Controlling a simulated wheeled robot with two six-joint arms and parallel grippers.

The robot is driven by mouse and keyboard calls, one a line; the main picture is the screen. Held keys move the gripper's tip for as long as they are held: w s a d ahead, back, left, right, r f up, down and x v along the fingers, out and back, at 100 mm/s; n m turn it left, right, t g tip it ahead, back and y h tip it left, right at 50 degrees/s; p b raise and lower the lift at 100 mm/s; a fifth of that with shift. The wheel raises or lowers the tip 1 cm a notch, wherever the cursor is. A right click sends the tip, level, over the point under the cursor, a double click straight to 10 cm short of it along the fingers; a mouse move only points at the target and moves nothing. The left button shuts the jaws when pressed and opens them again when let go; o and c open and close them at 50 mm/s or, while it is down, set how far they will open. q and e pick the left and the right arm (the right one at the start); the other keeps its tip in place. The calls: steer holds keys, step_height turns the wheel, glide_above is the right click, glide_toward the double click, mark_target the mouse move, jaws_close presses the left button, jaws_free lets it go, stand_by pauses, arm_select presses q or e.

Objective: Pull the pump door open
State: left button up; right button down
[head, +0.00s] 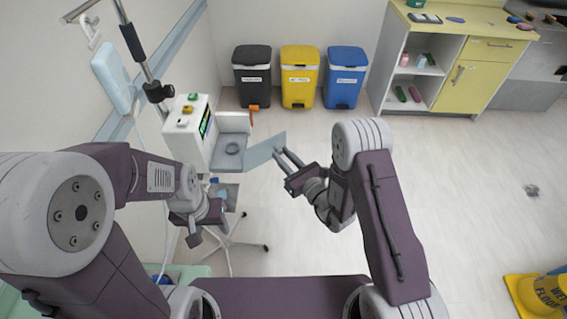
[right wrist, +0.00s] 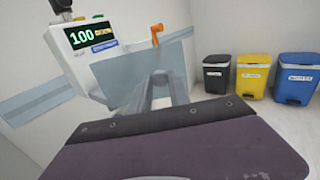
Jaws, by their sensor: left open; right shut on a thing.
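The pump (head: 188,133) is a white box with a green-lit display, mounted on a pole at the left of the head view. The right wrist view shows the pump (right wrist: 88,62) with "100" on its display. Its door (head: 262,151) is a pale blue-grey see-through panel, standing swung out from the pump's front, so the grey inside shows. My right gripper (head: 283,154) is shut on the door's outer edge. In the right wrist view its fingers meet the door (right wrist: 122,68). My left gripper (head: 212,220) is open, below the pump beside the pole stand, partly hidden by its own arm.
An orange lever (head: 253,108) sticks up by the pump. Black (head: 252,78), yellow (head: 299,77) and blue (head: 344,78) bins stand at the back wall. A yellow-fronted cabinet (head: 475,75) is at the back right, a yellow wet-floor sign (head: 545,292) at lower right.

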arm_select(q)
steer(key=shift+s, duration=0.45)
arm_select(e)
steer(key=shift+s+r, duration=0.1)
steer(key=c, duration=1.2)
jaws_free()
steer(key=shift+c, duration=0.2)
arm_select(q)
step_height(320, 180, up, 8)
steer(key=p, duration=0.7)
steer(key=shift+f+p, duration=0.15)
steer(key=shift+p, duration=0.25)
arm_select(e)
steer(key=s+d+r, duration=0.6)
steer(key=d+r, duration=0.4)
steer(key=r, duration=0.1)
steer(key=shift+s, duration=0.15)
